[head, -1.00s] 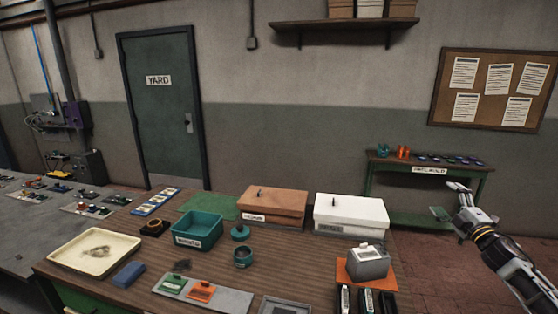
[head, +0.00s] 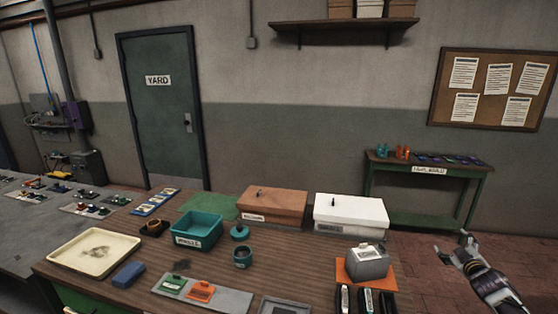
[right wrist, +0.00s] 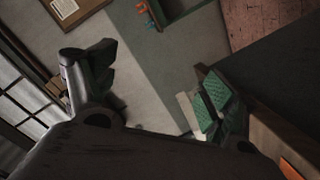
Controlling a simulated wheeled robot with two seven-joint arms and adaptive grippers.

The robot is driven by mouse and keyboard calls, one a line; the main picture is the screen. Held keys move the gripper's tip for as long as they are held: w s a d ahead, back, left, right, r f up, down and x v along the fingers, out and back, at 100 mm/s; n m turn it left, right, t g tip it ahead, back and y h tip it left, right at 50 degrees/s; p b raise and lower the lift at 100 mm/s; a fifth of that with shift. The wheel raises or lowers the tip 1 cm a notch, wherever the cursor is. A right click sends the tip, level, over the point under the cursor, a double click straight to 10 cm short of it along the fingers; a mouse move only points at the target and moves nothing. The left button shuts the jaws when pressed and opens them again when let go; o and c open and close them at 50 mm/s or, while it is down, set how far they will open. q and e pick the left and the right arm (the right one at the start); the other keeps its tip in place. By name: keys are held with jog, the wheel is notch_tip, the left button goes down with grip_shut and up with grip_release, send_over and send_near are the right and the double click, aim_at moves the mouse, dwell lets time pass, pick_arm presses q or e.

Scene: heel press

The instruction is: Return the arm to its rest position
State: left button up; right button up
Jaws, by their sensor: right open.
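My right gripper (head: 453,246) is at the lower right of the head view, off the right end of the wooden table and above the brick-coloured floor. Its fingers are spread, with nothing between them. The right wrist view also shows the right gripper (right wrist: 148,95), its two padded fingers wide apart and empty. My left gripper is not in view.
The wooden table (head: 120,222) holds a teal bin (head: 197,231), a brown box (head: 273,205), a white box (head: 350,213) and a grey block (head: 367,264) on an orange mat. A green side table (head: 425,219) stands against the wall. Floor between them is clear.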

jog(key=s+a+f+m+g, duration=0.15)
jog(key=s+f, duration=0.25)
jog(key=f, duration=0.7)
jog(key=s+a+f+g, duration=0.2)
jog(key=s+f, duration=0.2)
jog(key=f, duration=0.8)
jog(key=s+a+f+m+g+y, duration=0.15)
jog(key=s+a+f, duration=0.25)
jog(key=s+f, duration=0.45)
jog(key=s+a+f+g, duration=0.2)
jog(key=s+a+f, duration=0.3)
jog(key=f, duration=0.7)
jog(key=s+a+f+g+y, duration=0.1)
jog(key=s+a+f, duration=0.6)
jog(key=s, duration=0.7)
jog(key=s+a+f+g, duration=0.4)
jog(key=s+a+f, duration=0.3)
jog(key=s, duration=0.7)
jog(key=s+a+f+g+y, duration=0.1)
jog(key=s+a+f+g, duration=0.1)
jog(key=s+a+f, duration=0.5)
jog(key=s+a, duration=0.3)
jog(key=s, duration=0.4)
jog(key=shift+a+f+m+g+y, duration=0.25)
jog(key=shift+f+m+g+y, duration=0.05)
jog(key=shift+f+m+y, duration=0.1)
